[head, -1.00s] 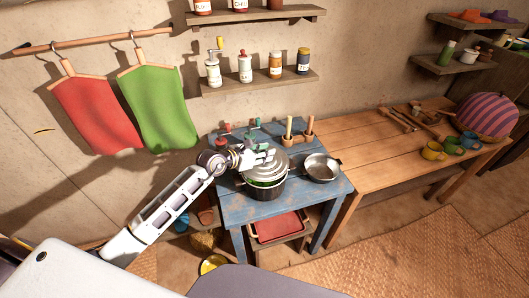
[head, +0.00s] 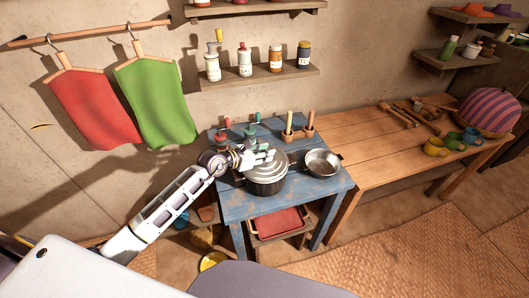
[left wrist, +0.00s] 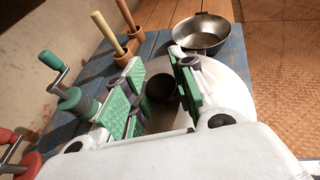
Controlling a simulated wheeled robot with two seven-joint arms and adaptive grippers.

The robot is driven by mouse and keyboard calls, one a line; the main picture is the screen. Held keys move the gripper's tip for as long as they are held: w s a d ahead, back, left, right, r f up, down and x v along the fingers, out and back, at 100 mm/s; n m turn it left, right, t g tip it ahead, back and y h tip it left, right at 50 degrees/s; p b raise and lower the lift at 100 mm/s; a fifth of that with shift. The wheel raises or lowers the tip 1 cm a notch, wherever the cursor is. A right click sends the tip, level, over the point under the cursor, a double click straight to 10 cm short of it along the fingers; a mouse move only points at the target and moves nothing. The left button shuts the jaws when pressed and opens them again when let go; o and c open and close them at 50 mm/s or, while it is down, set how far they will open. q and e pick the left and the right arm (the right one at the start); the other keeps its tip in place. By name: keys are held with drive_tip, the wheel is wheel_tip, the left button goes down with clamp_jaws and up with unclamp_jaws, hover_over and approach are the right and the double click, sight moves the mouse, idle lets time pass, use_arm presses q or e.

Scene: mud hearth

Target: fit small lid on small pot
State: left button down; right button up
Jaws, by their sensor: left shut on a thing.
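The small lid (head: 278,168) is a pale grey metal disc, and it covers the mouth of the small pot (head: 266,188), a dark round pot on the blue table. It looks nearly level and at the rim; whether it is fully seated I cannot tell. My left gripper (head: 262,156) is over the lid, shut on its dark knob. In the left wrist view the knob (left wrist: 160,88) shows between the green-padded fingers, with the pale lid (left wrist: 232,88) around them. The pot is hidden beneath the lid there. My right gripper is not in view.
A metal pan (head: 322,162) stands right of the pot on the blue table (head: 237,207). Grinders (head: 250,131) and wooden-handled tools in holders (head: 289,131) stand behind. A wooden table (head: 375,150) adjoins at right, its near part clear.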

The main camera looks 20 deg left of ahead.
use_arm(q)
drive_tip(key=shift+f, duration=0.3)
drive_tip(key=c, duration=1.1)
unclamp_jaws()
drive_tip(key=shift+s+a, duration=0.1)
drive_tip(key=v, duration=1.1)
drive_tip(key=shift+s+a+r, duration=0.2)
drive_tip(key=shift+r, duration=0.05)
